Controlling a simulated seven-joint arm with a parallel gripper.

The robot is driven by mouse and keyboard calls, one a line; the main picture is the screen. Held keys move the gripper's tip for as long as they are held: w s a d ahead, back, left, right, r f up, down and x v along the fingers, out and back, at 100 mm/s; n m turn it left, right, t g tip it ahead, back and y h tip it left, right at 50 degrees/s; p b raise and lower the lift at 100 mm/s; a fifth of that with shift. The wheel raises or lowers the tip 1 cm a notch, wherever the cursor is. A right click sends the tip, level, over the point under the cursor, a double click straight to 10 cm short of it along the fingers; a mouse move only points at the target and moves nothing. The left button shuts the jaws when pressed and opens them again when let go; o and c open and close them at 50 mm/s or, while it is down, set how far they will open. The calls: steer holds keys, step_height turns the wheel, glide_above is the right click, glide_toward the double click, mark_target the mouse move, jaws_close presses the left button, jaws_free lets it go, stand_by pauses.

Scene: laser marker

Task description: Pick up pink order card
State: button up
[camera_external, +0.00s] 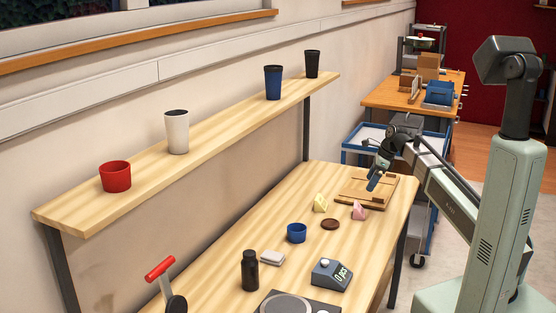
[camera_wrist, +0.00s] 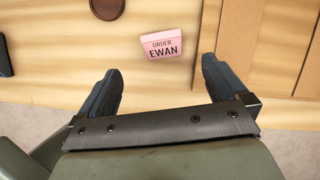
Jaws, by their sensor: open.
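The pink order card (camera_wrist: 162,45) stands on the wooden table, and its face reads "ORDER EWAN" in the wrist view. In the external view the pink card (camera_external: 359,211) is near the table's right edge, beside a brown round disc (camera_external: 330,224). My gripper (camera_wrist: 160,78) is open and empty, with its two dark fingers spread wide. The card lies ahead of the fingertips, between their lines, and is not touched. In the external view my gripper (camera_external: 373,182) is above the wooden board (camera_external: 350,200), behind the card.
A shelf (camera_external: 225,120) with several cups runs along the wall.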

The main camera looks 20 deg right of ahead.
mark_target(358, 206)
steer(key=x, duration=0.8)
steer(key=shift+d, duration=0.1)
steer(key=shift+d+x, duration=0.2)
steer(key=shift+x, duration=1.2)
steer(key=shift+d+x, duration=0.15)
steer(key=shift+x, duration=1.25)
steer(key=shift+s+f, duration=0.1)
steer(key=shift+c, duration=0.2)
steer(key=c, duration=0.9)
